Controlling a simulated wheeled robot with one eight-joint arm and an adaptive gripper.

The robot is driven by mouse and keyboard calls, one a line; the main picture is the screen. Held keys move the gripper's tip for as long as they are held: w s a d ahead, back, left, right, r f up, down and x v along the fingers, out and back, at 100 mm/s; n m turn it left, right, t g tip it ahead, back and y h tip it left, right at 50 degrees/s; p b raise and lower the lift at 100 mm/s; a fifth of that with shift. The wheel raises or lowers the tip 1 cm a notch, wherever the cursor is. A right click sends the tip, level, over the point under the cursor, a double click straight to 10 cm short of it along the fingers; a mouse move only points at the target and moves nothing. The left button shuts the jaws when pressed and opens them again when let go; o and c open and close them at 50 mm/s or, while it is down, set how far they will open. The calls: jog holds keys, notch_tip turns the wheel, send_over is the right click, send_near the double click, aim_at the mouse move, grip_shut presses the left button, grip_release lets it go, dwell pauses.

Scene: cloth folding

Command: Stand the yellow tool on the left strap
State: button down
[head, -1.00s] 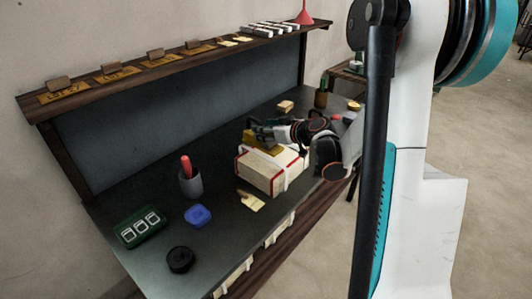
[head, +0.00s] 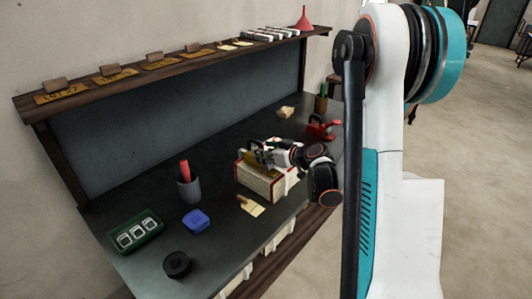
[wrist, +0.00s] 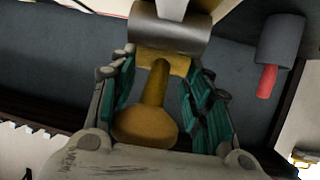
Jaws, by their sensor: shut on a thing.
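The yellow tool (wrist: 158,85) is between the teal finger pads of my gripper (wrist: 165,95) in the wrist view. It has a rounded knob end near the palm, and a grey metal cylinder (wrist: 170,28) is at its far end. In the head view my gripper (head: 262,156) is shut on the tool at the top of a cream box with red edges (head: 256,184). Pale straps cross the box; a strip of white (wrist: 173,8) shows beyond the cylinder in the wrist view. My gripper hides much of the tool and box top. I cannot tell whether the tool touches a strap.
The dark bench holds a grey cup with a red handle (head: 188,184), a blue dish (head: 196,221), a black roll (head: 177,264), a green tray (head: 136,232) and a cream tag (head: 250,206). A shelf (head: 180,68) runs above.

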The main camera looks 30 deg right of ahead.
jog(key=c, duration=0.8)
grip_release()
jog(key=shift+f, duration=0.1)
jog(key=shift+c, duration=0.2)
jog(key=shift+r, duration=0.2)
jog(key=p+v, duration=0.3)
jog(key=v, duration=0.9)
jog(key=shift+f, duration=0.1)
